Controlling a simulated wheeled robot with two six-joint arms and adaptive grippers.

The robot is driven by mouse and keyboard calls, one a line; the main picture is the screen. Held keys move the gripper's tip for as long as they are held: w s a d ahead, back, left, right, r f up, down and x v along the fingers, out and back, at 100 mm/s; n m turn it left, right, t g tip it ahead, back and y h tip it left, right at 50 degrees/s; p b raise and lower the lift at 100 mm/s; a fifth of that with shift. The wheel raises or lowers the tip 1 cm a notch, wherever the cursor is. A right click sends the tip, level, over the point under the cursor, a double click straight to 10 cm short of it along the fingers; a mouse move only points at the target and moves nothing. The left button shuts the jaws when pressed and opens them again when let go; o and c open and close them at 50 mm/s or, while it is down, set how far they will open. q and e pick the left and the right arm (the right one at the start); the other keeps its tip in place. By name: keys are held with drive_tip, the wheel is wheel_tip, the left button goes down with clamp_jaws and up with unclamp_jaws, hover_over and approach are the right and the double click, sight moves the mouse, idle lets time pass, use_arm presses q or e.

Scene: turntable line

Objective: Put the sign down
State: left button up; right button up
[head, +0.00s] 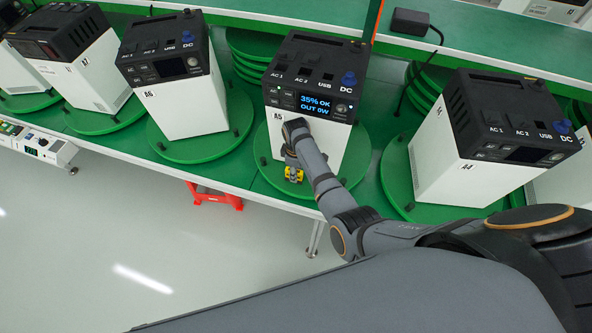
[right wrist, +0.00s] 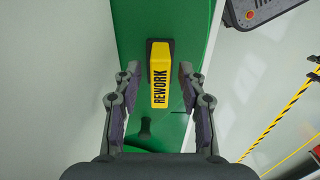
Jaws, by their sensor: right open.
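The yellow sign (right wrist: 160,75), with black REWORK lettering, stands on the green turntable (right wrist: 133,14) in the right wrist view. My right gripper (right wrist: 159,78) is open, with one finger on each side of the sign and a gap on both sides. My left gripper is not in view.
The A5 screen reads 35% OK, OUT 0W. More power stations stand on green turntables to the left (head: 190,100) and right (head: 440,155). A black adapter (head: 410,22) lies on the shelf behind. A red stool (head: 214,196) is under the bench. The floor in front is clear.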

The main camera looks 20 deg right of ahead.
wheel_tip(320, 180, up, 7)
drive_tip(key=p, duration=0.6)
drive_tip(key=shift+w+p, duration=0.1)
drive_tip(key=shift+p, duration=0.25)
drive_tip(key=shift+r+b, duration=0.4)
drive_tip(key=shift+b, duration=0.05)
drive_tip(key=shift+r, duration=2.2)
